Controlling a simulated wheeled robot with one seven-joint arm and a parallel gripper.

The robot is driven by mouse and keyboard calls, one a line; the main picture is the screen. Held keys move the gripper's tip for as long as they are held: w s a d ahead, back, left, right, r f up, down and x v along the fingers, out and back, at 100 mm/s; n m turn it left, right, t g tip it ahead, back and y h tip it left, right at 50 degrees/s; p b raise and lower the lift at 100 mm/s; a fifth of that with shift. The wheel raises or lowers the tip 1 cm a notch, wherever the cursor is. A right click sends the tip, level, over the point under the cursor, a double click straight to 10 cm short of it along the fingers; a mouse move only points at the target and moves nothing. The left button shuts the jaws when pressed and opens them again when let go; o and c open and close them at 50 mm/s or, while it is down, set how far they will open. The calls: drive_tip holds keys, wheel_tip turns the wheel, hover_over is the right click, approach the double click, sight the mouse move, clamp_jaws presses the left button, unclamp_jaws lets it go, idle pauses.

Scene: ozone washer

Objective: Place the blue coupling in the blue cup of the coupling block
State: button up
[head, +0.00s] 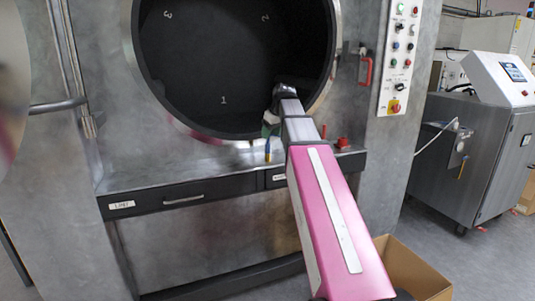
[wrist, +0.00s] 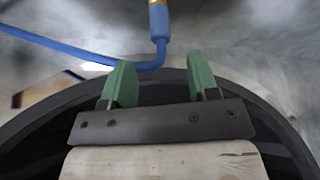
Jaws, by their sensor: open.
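The blue coupling (wrist: 158,20), with a yellow band at the top edge of the wrist view, sits on a blue hose (wrist: 60,48). The hose bends just below it and runs off to the left. In the head view a small blue upright piece (head: 267,155) shows below my gripper, above the ledge. My gripper (wrist: 159,66) has two green fingers, spread apart and empty. The hose bend appears between the fingertips in the wrist view; the depth between them is unclear. In the head view my arm partly hides the gripper (head: 270,125). I cannot make out the coupling block or its blue cup.
The round washer opening (head: 180,122) with its metal rim is behind my gripper. A dark ledge (head: 185,185) with a drawer runs below it. Small red fittings (head: 342,143) stand on the ledge to the right. A cardboard box (head: 415,270) is on the floor.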

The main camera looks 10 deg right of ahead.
sight(267, 149)
drive_tip(key=x, duration=0.3)
drive_tip(key=shift+s+x, duration=0.15)
drive_tip(key=shift+x, duration=1.2)
drive_tip(key=shift+s+x, duration=0.15)
drive_tip(key=shift+x, duration=1.25)
drive_tip(key=shift+f, duration=0.1)
clamp_jaws()
